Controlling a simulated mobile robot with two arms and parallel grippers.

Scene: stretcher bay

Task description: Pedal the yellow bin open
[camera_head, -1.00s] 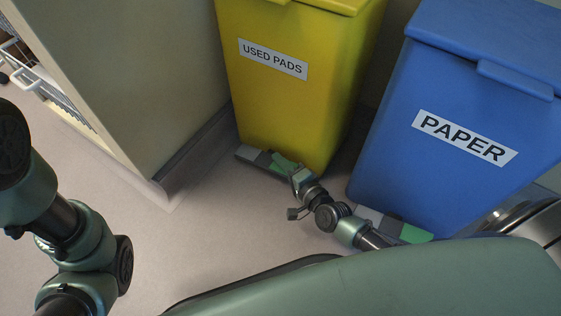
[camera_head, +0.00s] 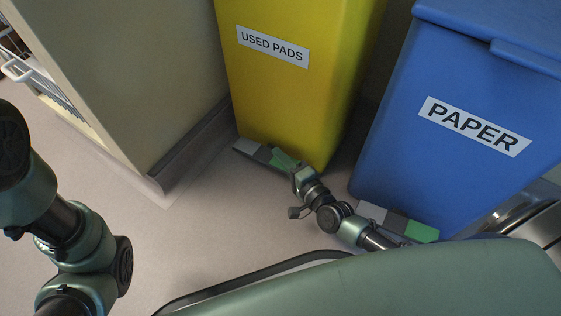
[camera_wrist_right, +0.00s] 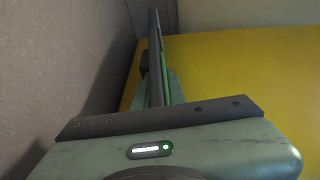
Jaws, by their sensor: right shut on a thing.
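The yellow bin (camera_head: 285,95) with a "USED PADS" label stands upright at the top middle of the head view. Its lid is out of frame, so I cannot tell its state. Its foot pedal (camera_head: 252,150), in grey, dark and green parts, sticks out low at its front. My right gripper (camera_head: 297,173) is down at the green right end of the pedal, with its fingers shut there. My left gripper is out of frame.
A blue "PAPER" bin (camera_head: 455,120) stands at the right, with its own pedal (camera_head: 398,222) close to my right arm. A beige cabinet (camera_head: 125,80) with a dark plinth stands left of the yellow bin. The floor (camera_head: 190,230) between is clear.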

